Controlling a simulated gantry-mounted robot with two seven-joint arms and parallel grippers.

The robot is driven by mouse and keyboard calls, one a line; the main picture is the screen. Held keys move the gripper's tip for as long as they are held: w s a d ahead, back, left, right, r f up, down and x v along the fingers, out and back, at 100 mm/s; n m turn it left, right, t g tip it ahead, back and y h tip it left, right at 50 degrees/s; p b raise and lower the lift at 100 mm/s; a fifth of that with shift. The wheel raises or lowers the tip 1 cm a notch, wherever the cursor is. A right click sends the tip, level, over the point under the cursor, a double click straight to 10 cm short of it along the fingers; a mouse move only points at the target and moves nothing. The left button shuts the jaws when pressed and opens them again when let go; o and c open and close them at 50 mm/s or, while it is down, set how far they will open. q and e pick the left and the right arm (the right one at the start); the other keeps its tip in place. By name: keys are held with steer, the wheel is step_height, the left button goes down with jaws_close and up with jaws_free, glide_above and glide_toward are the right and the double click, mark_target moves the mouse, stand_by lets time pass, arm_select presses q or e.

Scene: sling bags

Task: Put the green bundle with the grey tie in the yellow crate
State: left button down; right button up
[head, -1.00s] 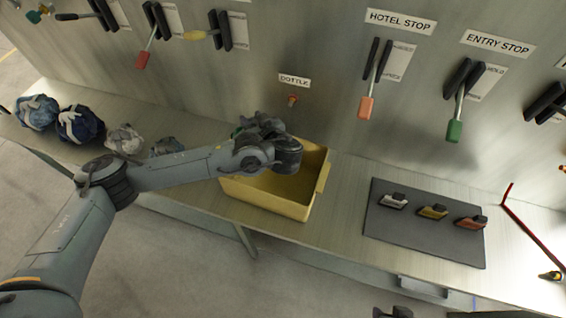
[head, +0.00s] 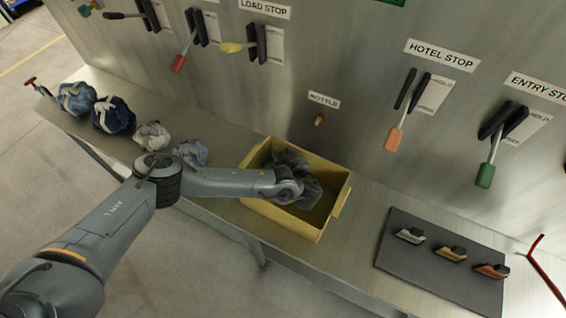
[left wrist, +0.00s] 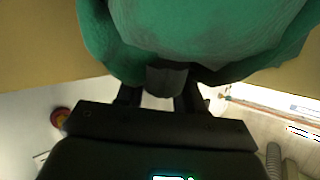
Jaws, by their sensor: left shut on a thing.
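The yellow crate (head: 282,218) stands on the bench in the head view. My left gripper (head: 294,165) is over the crate opening, pointing down into it, and its fingertips are hidden by my own wrist. In the left wrist view the green bundle (left wrist: 205,35) fills the top of the picture, with its grey tie (left wrist: 166,77) between the fingers. The left gripper (left wrist: 163,96) is shut on the bundle at the tie. Whether the bundle touches the crate floor is hidden. My right gripper is not in view.
Several other bundles, including a blue one (head: 75,98), a navy one (head: 114,115) and a whitish one (head: 152,136), lie left of the crate. A dark mat (head: 440,270) with small blocks lies to the right. The wall with levers (head: 402,110) rises behind.

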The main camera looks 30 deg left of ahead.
arm_select(q)
steer(key=shift+f, duration=2.35)
steer(key=c, duration=0.9)
jaws_free()
steer(key=shift+f, duration=0.1)
steer(key=shift+c, duration=0.2)
steer(key=shift+d, duration=0.1)
steer(key=v, duration=0.6)
steer(key=shift+b, duration=0.4)
steer(key=shift+s+d+r, duration=0.35)
steer(key=shift+s+d, duration=0.1)
